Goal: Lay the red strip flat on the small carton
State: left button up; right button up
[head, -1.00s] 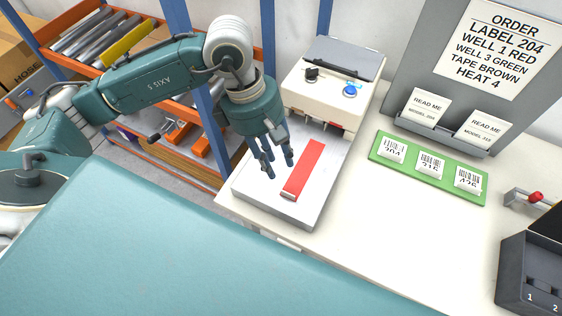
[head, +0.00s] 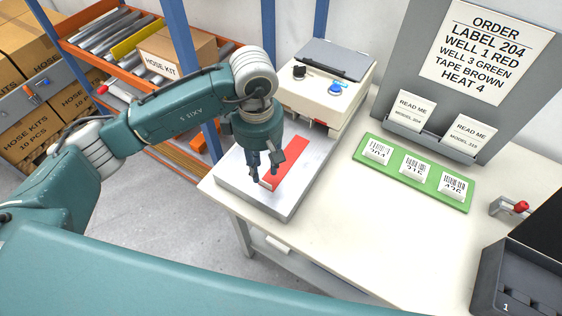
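The red strip (head: 289,160) lies flat on the silver plate (head: 232,178) at the front of the cream machine. My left gripper (head: 263,180) points down over the strip's near end. Its fingers are a little apart, with the tips close to the strip and the plate; I cannot tell whether they touch it. The fingers hide part of the strip's near end. A carton marked HOSE KIT (head: 162,64) stands on the orange shelf at the upper left and looks like the small carton. My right gripper is not in view.
The cream machine (head: 317,98) has a black and a blue knob. A green board (head: 398,168) with white labels lies on the white table (head: 345,220). A dark box (head: 518,285) is at the lower right. Larger cartons (head: 35,130) stand at the left. A blue post (head: 180,40) rises beside the shelf.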

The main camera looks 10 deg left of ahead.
aim_at(266, 186)
pick_arm(q)
jog(key=shift+s+f, duration=0.1)
jog(key=shift+f, duration=0.15)
jog(key=shift+d+f+p, duration=0.25)
jog(key=shift+p, duration=0.1)
notch_tip(266, 186, down, 4)
jog(key=shift+s+d+r+p, duration=0.1)
jog(key=shift+d+r+p, duration=0.05)
jog(key=shift+p, duration=0.75)
jog(key=shift+f, duration=0.5)
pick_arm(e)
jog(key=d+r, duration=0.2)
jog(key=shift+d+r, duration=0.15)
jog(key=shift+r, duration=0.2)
pick_arm(q)
grip_shut()
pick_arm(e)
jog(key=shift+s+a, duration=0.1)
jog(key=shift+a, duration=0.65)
